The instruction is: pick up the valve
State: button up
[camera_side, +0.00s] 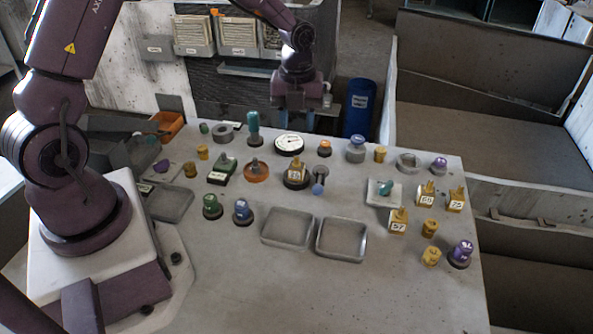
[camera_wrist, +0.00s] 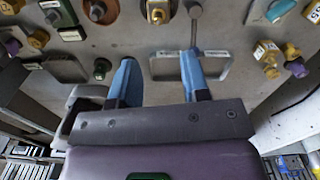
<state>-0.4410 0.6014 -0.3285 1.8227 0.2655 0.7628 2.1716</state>
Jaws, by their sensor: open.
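I cannot tell for sure which piece is the valve. Several small brass-yellow fittings with white number tags look most like valves. One sits on a dark round base (camera_side: 296,174), mid-table, and shows at the top of the wrist view (camera_wrist: 157,12). Others stand at the right: one tagged 57 (camera_side: 398,222), one tagged 68 (camera_side: 426,198) and one tagged 25 (camera_side: 455,202). My gripper (camera_side: 297,118) hangs above the table's back part, its fingers hard to see there. In the wrist view its two blue fingers (camera_wrist: 159,72) are apart with nothing between them.
Two empty grey trays (camera_side: 262,242) (camera_side: 318,250) lie at the table's front. A grey piece with a blue ball end (camera_side: 319,183) lies beside the mid-table fitting. A teal part on a white plate (camera_side: 371,193) is further right.

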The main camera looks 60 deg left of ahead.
aim_at(297, 163)
jog(key=shift+m, duration=0.9)
notch_tip(297, 163, down, 7)
jog(key=shift+a+f, duration=0.2)
jog(key=shift+f, duration=2.8)
jog(key=shift+c, duration=0.2)
jog(key=shift+w, duration=0.1)
jog(key=c, duration=0.7)
